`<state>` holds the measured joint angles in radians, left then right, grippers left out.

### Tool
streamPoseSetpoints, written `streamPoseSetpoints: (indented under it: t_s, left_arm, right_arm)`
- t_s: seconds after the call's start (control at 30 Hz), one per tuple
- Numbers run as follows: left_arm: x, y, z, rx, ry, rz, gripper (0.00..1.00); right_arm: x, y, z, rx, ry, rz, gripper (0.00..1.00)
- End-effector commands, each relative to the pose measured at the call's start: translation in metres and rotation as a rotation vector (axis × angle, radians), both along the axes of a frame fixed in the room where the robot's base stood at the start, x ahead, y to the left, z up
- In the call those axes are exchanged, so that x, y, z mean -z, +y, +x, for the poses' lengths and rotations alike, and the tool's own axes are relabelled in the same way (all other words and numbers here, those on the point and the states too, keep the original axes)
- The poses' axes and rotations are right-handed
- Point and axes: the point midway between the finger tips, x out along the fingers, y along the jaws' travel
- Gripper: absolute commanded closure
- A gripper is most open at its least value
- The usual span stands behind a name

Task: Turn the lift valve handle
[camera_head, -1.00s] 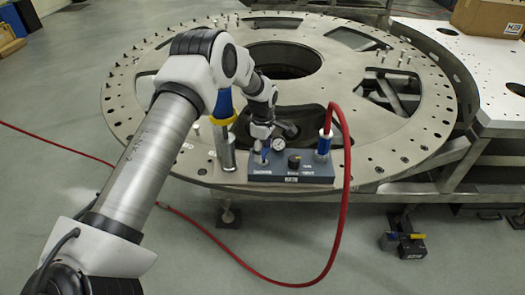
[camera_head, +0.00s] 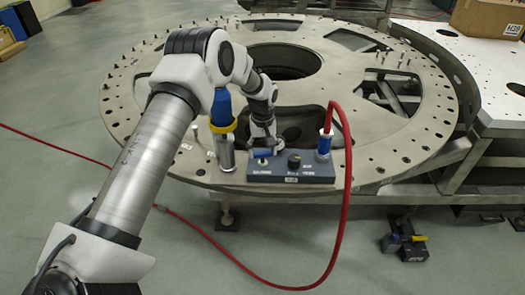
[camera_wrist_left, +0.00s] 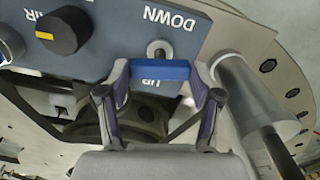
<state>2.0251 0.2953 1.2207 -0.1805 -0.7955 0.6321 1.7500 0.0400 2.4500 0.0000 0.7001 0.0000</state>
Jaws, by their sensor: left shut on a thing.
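The lift valve handle (camera_wrist_left: 160,71) is a short blue bar on a metal stem in the left wrist view. It lies crosswise on the grey control box (camera_wrist_left: 100,25), with DOWN printed on one side and UP on the other. It also shows in the head view (camera_head: 262,154) at the left part of the box (camera_head: 300,172). My left gripper (camera_wrist_left: 163,76) is shut on the handle, one finger at each end. In the head view this gripper (camera_head: 263,146) is small and low over the box. My right gripper is not in view.
A black knob (camera_head: 294,161) and a blue fitting (camera_head: 323,146) with a red hose (camera_head: 348,175) stand on the box right of the handle. A metal post (camera_head: 225,152) with blue and yellow parts is close to the left. The box sits on the round turret plate (camera_head: 410,150).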

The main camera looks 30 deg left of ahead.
Motion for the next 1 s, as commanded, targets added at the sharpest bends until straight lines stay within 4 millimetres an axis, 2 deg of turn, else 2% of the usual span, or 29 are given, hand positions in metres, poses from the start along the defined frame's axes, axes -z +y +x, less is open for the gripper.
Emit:
streamPoseSetpoints:
  t_s: [0.4, 0.93, 0.97, 1.0]
  left_arm:
    - [0.0032, -0.0007, -0.0023, 0.210, 0.008, -0.002, 0.70]
    - [0.0021, -0.0005, -0.0018, 0.239, 0.006, -0.001, 0.70]
    - [0.0021, -0.0005, -0.0017, 0.239, 0.006, -0.001, 0.32]
    - [0.0020, -0.0005, -0.0016, 0.239, 0.006, -0.001, 0.18]
  right_arm:
    - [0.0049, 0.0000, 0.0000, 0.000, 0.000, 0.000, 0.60]
    - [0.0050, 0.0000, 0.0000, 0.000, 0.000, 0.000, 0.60]
    - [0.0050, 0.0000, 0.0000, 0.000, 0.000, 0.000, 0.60]
    - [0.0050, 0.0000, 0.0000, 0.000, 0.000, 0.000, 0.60]
